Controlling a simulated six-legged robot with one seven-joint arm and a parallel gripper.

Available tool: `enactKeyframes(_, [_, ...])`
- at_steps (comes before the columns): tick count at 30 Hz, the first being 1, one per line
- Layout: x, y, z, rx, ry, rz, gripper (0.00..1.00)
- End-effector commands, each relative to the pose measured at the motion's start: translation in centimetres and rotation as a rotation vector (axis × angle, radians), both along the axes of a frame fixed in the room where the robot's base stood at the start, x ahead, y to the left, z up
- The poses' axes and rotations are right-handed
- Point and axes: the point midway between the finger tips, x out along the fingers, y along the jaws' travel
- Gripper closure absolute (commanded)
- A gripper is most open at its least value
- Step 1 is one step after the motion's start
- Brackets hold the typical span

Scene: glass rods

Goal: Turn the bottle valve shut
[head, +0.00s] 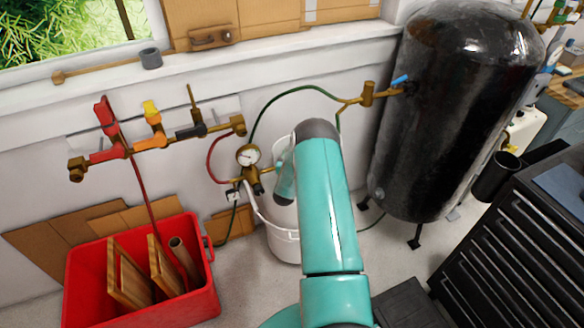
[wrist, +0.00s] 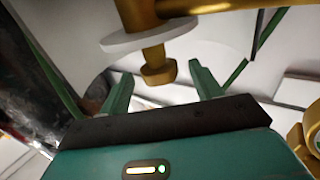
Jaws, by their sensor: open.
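In the wrist view my gripper (wrist: 162,82) is open. Its two teal fingers stand apart, with nothing between their tips. Just beyond them is a brass valve stem with a knob-like end (wrist: 158,72), passing through a pale disc (wrist: 150,38). The knob is close to the gap between the fingers and appears untouched. In the head view a white bottle-like container (head: 284,245) stands on the floor, partly behind my teal arm. A brass fitting with a round gauge (head: 249,156) is at its upper left. My arm hides the gripper and the valve knob there.
A black tank (head: 440,120) stands right of my arm, joined by a green hose (head: 290,92). A wall manifold (head: 150,142) with coloured handles is at left, above a red crate (head: 140,300) holding wooden pieces. A dark drawer cabinet (head: 520,240) is at lower right.

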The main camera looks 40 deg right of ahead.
Motion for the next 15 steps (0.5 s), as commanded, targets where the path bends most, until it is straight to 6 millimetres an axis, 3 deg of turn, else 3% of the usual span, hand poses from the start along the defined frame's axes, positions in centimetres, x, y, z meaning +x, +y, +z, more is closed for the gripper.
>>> enactKeyframes(9, [-4.3,5.4,0.0,0.0,0.003,0.003,0.36])
enactKeyframes(15, [-5.7,7.0,0.0,-0.001,0.002,0.001,0.36])
